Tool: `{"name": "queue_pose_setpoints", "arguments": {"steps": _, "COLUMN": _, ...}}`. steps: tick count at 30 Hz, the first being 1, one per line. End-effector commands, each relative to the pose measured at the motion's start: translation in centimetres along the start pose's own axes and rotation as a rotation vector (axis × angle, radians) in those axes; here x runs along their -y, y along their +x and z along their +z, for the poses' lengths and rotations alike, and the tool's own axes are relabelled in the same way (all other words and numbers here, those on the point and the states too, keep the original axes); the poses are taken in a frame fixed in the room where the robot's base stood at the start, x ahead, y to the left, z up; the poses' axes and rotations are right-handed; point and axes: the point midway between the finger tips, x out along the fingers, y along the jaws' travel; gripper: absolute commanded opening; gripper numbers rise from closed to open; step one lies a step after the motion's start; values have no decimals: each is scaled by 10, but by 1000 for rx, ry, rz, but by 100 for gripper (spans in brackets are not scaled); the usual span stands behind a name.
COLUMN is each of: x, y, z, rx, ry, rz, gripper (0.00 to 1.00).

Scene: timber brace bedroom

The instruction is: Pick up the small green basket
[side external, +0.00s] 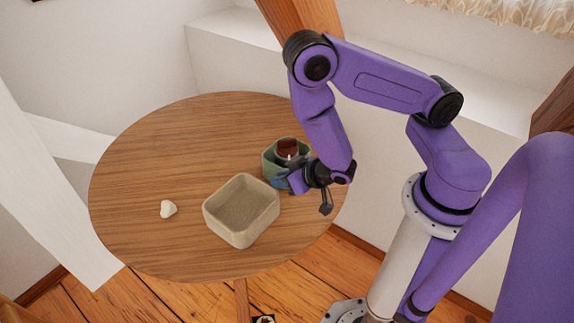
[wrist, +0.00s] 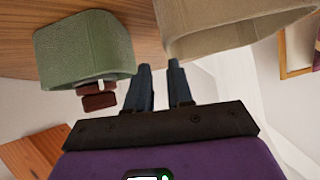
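The small green basket (side external: 270,170) stands on the round wooden table near its right edge, with a reddish-brown object (side external: 288,147) at its top. In the wrist view the green basket (wrist: 85,48) appears inverted at upper left, with the reddish-brown object (wrist: 98,97) showing past its rim. My gripper (side external: 282,183) is low beside the basket's front side, partly covering it. In the wrist view my gripper (wrist: 159,66) has its two dark fingers apart with nothing between them. The basket lies to the left of both fingers there. I cannot tell whether a finger touches it.
A larger beige bin (side external: 241,211) stands close to the green basket and my gripper; it also shows in the wrist view (wrist: 215,22). A small whitish lump (side external: 168,208) lies on the left of the table (side external: 165,150).

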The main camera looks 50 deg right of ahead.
Motion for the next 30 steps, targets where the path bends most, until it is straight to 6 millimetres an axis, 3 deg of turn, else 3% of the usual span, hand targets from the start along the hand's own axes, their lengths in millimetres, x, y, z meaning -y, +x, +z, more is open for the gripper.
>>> {"name": "queue_pose_setpoints", "arguments": {"steps": 4, "x": -28, "y": 5, "z": -2, "rx": -125, "ry": -21, "rz": 47, "gripper": 21}}
{"name": "queue_pose_setpoints", "arguments": {"steps": 10, "x": -46, "y": 4, "z": -4, "rx": -230, "ry": -56, "rz": 45, "gripper": 21}}
{"name": "queue_pose_setpoints", "arguments": {"steps": 19, "x": -52, "y": 6, "z": -5, "rx": -275, "ry": -69, "rz": 27, "gripper": 21}}
{"name": "queue_pose_setpoints", "arguments": {"steps": 30, "x": -53, "y": 41, "z": -15, "rx": -277, "ry": -64, "rz": 29, "gripper": 21}}
